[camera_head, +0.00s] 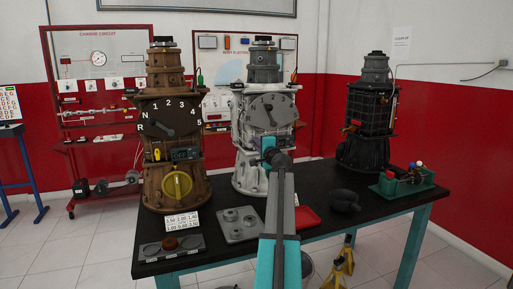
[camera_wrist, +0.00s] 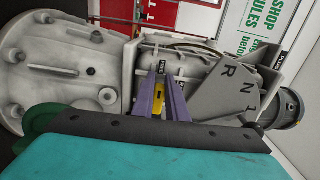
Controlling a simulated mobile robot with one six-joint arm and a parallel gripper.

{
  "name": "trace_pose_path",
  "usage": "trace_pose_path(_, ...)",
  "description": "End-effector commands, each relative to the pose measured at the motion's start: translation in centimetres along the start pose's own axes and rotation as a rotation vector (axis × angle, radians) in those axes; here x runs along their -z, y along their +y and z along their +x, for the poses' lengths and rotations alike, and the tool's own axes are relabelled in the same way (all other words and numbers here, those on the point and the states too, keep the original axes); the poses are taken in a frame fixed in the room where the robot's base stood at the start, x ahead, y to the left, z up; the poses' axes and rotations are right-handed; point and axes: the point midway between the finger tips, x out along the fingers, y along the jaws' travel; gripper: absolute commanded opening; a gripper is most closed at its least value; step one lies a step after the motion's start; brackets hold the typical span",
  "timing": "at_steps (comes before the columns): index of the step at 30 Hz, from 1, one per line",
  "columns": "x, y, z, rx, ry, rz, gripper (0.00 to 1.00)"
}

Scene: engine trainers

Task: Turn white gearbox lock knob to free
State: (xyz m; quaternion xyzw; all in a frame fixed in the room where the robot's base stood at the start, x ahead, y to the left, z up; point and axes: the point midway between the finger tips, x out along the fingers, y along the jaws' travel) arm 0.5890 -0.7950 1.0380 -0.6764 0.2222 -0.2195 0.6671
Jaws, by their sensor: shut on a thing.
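The white gearbox (camera_head: 247,184) stands upright on the black table, in the middle of the head view. In the wrist view its pale housing (camera_wrist: 45,60) lies sideways across the picture. Its dial plate (camera_head: 270,110) shows at the top in the head view; in the wrist view this grey plate (camera_wrist: 222,95) carries R, N and 1. My gripper (camera_wrist: 162,76) is shut on the small yellow lock knob (camera_wrist: 157,103), which shows between its two purple fingers. Small labels sit by the fingertips, too small to read surely. The head view hides the knob behind my arm.
A brown gearbox (camera_head: 158,95) stands left and a dark gearbox (camera_head: 352,150) right on the table (camera_head: 317,176). A grey tray (camera_head: 238,232), red tray (camera_head: 306,217) and green bin (camera_head: 402,190) lie nearby. A green round part (camera_wrist: 40,122) sits beside my gripper.

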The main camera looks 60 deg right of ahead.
Motion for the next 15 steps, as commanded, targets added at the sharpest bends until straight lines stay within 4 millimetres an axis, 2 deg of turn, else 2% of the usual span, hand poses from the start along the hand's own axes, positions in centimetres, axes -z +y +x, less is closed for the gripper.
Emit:
trace_pose_path(9, -0.02, -0.36, 0.14, 0.004, 0.002, -0.003, 0.00)
trace_pose_path(10, -0.01, -0.36, 0.14, 0.004, 0.002, -0.002, 0.14)
trace_pose_path(12, 0.00, -0.33, 0.13, 0.004, 0.002, -0.002, 0.26)
trace_pose_path(13, 0.00, -0.30, 0.12, 0.004, 0.002, -0.002, 0.31)
trace_pose_path(15, 0.00, -0.24, 0.10, 0.003, 0.001, -0.002, 0.31)
